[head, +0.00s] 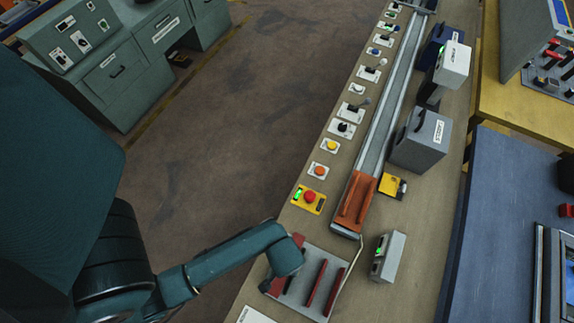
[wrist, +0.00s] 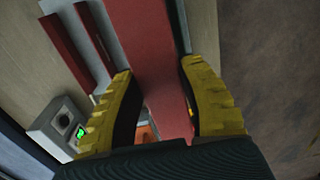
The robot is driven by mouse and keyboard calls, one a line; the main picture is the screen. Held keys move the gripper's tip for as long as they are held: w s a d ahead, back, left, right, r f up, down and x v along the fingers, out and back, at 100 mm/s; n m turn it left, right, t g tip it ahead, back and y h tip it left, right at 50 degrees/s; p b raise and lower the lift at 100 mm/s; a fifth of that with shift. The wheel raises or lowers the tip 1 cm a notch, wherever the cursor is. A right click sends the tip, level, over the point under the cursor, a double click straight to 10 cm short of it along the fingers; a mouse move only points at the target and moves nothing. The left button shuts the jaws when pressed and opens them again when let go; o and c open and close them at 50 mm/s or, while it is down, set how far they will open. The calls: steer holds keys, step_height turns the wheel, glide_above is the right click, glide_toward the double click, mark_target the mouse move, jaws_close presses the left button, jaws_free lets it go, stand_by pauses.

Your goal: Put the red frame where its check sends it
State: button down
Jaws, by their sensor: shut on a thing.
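My gripper (wrist: 158,70) has yellow ridged fingers on both sides of a red frame (wrist: 145,35) and is shut on it. In the head view my gripper (head: 284,268) is over the light rack (head: 290,298) at the near end of the bench, and my wrist hides most of the held frame. A red end of it (head: 298,240) shows beside the wrist. Two more dark red frames, one (head: 317,284) nearer the gripper and one (head: 335,291) farther right, stand in the rack. I cannot tell whether the held frame is clear of the rack.
An orange carriage (head: 355,202) sits at the near end of a long rail (head: 388,110). A yellow panel with a red button (head: 309,197) and green light is left of it. A grey box with a green display (head: 388,257) stands right of the rack. Larger grey boxes (head: 420,140) stand farther along.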

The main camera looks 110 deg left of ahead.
steer(key=shift+w+f, duration=0.1)
steer(key=shift+f, duration=1.85)
steer(key=shift+f, duration=0.15)
steer(key=c, duration=0.7)
jaws_free()
